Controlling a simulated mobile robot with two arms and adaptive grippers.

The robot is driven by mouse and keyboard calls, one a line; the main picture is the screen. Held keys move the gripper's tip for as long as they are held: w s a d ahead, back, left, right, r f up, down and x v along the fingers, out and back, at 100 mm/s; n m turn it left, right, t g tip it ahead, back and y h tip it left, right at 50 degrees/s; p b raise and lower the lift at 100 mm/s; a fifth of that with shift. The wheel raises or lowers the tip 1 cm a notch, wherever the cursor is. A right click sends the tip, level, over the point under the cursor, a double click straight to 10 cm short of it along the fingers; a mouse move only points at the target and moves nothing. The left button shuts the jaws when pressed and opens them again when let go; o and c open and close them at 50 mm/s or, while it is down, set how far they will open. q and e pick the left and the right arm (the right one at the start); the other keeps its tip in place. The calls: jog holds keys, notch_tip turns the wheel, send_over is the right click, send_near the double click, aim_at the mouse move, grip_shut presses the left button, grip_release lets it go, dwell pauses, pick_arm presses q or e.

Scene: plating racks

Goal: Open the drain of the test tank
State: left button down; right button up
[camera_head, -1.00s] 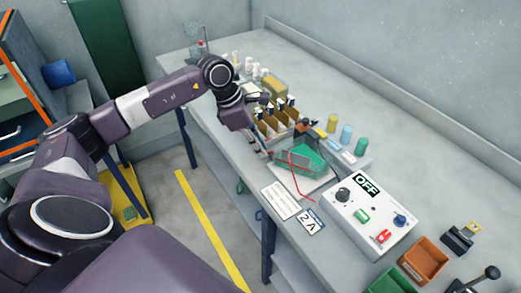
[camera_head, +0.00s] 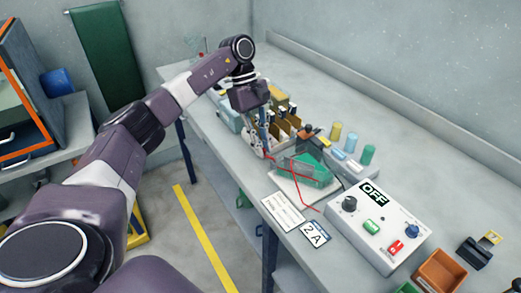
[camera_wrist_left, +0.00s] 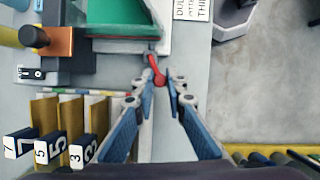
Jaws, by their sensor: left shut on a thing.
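The test tank (camera_head: 308,173) is a small clear box with green liquid, standing on a pale base on the bench. Its green contents also show at the top of the left wrist view (camera_wrist_left: 118,14). A red drain lever (camera_wrist_left: 158,73) sticks out at the tank's near end. My left gripper (camera_head: 265,153) points down beside that end. In the left wrist view its blue fingers (camera_wrist_left: 161,82) are closed around the red lever. Whether the drain is open cannot be told. My right gripper is not in view.
A rack with numbered yellow-brown panels (camera_wrist_left: 72,118) stands close beside the left gripper. A white control box (camera_head: 376,228) with an OFF display sits to the right. Coloured cylinders (camera_head: 350,142) stand behind the tank. Cards (camera_head: 283,211) lie at the bench's front edge.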

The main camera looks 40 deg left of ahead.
pick_arm(q)
jog(key=shift+w+m+g+y+b, duration=0.2)
jog(key=shift+w+m+g, duration=0.1)
jog(key=shift+m, duration=0.5)
jog(key=shift+w+m+g+y+b, duration=0.1)
jog(key=shift+w+m+g+b, duration=0.15)
jog(key=shift+m, duration=0.55)
jog(key=shift+w, duration=0.1)
jog(key=c, duration=1.9)
grip_release()
jog(key=shift+c, duration=0.2)
jog(key=shift+r, duration=0.3)
jog(key=v, duration=0.7)
jog(key=shift+f, duration=0.1)
